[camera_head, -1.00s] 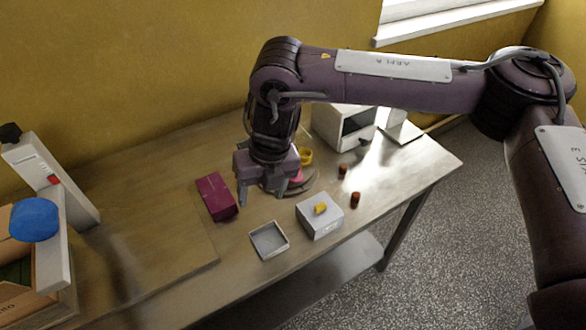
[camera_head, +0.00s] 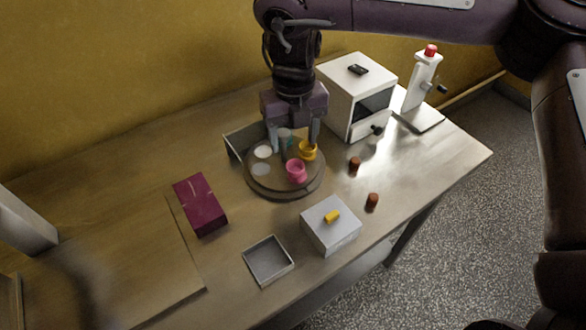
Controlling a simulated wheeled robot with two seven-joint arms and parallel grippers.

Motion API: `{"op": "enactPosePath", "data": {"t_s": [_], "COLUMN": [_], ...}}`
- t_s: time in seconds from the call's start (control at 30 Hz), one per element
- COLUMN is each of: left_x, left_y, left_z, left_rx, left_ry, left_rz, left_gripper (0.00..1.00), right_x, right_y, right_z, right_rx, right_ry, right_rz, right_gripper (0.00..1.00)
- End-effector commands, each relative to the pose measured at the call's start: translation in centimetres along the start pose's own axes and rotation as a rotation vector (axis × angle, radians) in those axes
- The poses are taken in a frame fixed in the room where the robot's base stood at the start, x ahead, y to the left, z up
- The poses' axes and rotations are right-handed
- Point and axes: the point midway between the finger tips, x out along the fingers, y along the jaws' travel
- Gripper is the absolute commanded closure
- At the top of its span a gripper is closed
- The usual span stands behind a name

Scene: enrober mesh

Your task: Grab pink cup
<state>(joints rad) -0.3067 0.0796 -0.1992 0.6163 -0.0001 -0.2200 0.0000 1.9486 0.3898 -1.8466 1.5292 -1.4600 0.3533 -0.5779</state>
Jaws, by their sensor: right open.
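The pink cup (camera_head: 296,172) stands on the front part of a round dark turntable (camera_head: 284,189). A yellow cup (camera_head: 308,150) stands behind it to the right, and a pale grey-green cup (camera_head: 285,136) stands near the back, partly hidden by a finger. My right gripper (camera_head: 294,145) points down over the back of the turntable, behind the pink cup. Its fingers are apart, on either side of the pale and yellow cups' area, and I see nothing held. How high the fingertips are is hard to tell. My left gripper is not in view.
A white oven-like box (camera_head: 348,92) and a white press with a red knob (camera_head: 420,80) stand at the back right. A magenta box (camera_head: 200,205), an open grey tray (camera_head: 268,261) and a grey box with a yellow handle (camera_head: 330,227) lie nearer. Small brown cylinders (camera_head: 372,201) stand right.

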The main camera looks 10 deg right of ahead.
Motion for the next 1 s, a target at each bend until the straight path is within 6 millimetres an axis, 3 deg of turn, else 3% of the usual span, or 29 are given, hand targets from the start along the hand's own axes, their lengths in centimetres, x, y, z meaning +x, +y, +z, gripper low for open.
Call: {"op": "enactPosePath", "data": {"t_s": [0.03,0.17,0.7,1.0], "left_x": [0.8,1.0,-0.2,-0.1], "left_y": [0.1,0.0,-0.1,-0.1], "left_z": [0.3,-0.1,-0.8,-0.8], "left_rx": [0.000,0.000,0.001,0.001], "left_ry": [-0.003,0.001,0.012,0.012], "left_rz": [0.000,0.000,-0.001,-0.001], "left_gripper": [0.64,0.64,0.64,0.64], "right_x": [0.8,1.5,7.9,8.7], "right_y": [0.0,0.0,-0.6,-0.6], "right_z": [0.0,0.0,0.0,0.1], "right_rx": [0.001,0.001,0.001,0.001], "right_ry": [0.000,0.002,0.002,0.000], "right_rz": [0.000,0.000,-0.002,0.000], "right_gripper": [0.41,0.41,0.41,0.41]}}
